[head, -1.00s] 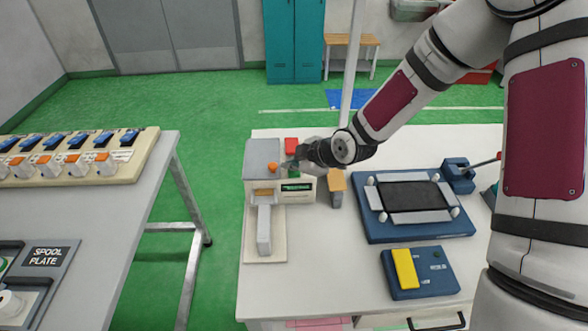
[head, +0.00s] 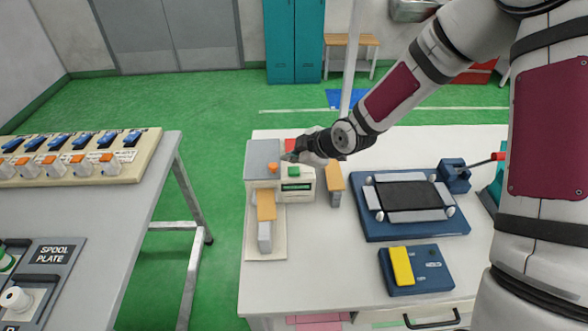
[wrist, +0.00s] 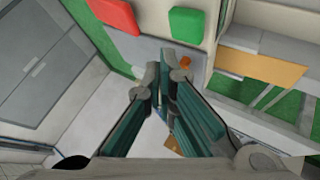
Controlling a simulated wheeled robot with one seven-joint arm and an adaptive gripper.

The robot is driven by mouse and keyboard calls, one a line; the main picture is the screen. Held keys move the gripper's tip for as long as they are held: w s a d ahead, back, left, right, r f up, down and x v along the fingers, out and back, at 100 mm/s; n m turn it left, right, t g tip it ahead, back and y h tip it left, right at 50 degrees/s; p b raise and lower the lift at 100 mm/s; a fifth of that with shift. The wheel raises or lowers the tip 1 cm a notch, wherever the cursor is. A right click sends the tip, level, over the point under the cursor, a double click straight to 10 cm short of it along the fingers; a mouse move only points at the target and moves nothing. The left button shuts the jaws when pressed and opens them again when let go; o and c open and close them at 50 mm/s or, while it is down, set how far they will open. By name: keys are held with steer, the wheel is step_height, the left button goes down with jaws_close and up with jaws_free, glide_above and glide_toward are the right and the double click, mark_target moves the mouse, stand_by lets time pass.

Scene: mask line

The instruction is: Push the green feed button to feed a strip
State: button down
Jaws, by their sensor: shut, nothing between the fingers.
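The feeder machine (head: 262,150) stands at the left end of the white table. Its green button (head: 294,171) is on the top of its front box, in plain sight. It also shows in the wrist view (wrist: 188,27), beside a red button (wrist: 117,14). An orange strip (head: 266,205) lies on the chute in front of the machine. My gripper (head: 289,157) is shut and empty, behind and above the green button. In the wrist view its fingertips (wrist: 167,70) are together, apart from the green button in the picture.
A grey block with an orange top (head: 334,178) stands right of the feeder. A blue frame fixture (head: 372,228) and a blue box with a yellow bar (head: 440,278) are farther right. Another bench (head: 130,215) is at the left, across a gap.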

mark_target(293, 172)
steer(key=shift+r+p, duration=0.9)
steer(key=shift+r, duration=1.05)
steer(key=shift+r, duration=0.1)
steer(key=s+d+r+m+h, duration=0.75)
steer(key=s+d+r, duration=0.55)
steer(key=r, duration=0.3)
steer(key=s+d+r+m, duration=0.1)
steer(key=s+r+m, duration=0.1)
steer(key=s, duration=0.5)
steer(key=s+d+r+m+y, duration=0.1)
steer(key=s+r+m, duration=0.2)
steer(key=s, duration=0.4)
steer(key=s+d+r+m+g, duration=0.1)
steer(key=s+r+m, duration=0.2)
steer(key=s+m, duration=0.2)
steer(key=shift+s+d, duration=0.15)
steer(key=shift+s, duration=0.95)
